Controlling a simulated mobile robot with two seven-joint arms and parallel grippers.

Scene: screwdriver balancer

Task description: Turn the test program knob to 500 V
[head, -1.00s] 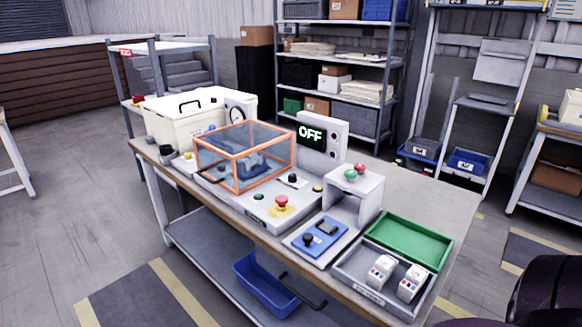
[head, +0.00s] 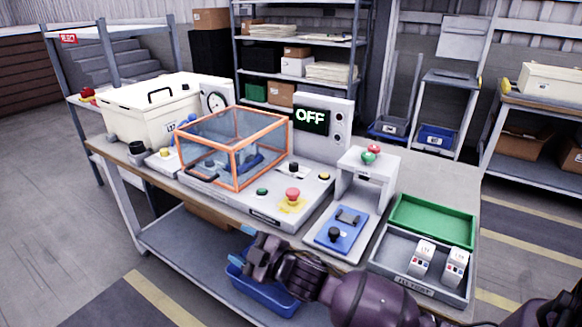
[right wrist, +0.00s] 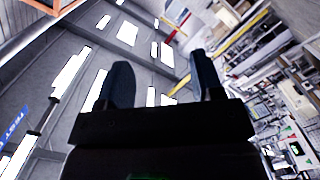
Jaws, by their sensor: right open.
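The tester's grey base carries a small black knob (head: 293,170) behind the red mushroom button (head: 292,194). A second black knob (head: 334,233) stands on a blue plate (head: 345,241) to the right. Their markings are too small to read, so I cannot tell which is the test program knob. The display (head: 311,120) reads OFF. My right gripper (head: 243,246) is in front of the bench's front edge, apart from both knobs. In the right wrist view its two dark fingers (right wrist: 162,82) are spread, with nothing between them. My left gripper is not in view.
An orange-framed clear cover (head: 234,147) stands on the tester. A small grey stand (head: 367,168) with red and green knobs is at its right. A green tray (head: 432,221) and a grey tray (head: 386,263) with two white devices lie farther right. A blue bin (head: 262,290) sits below.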

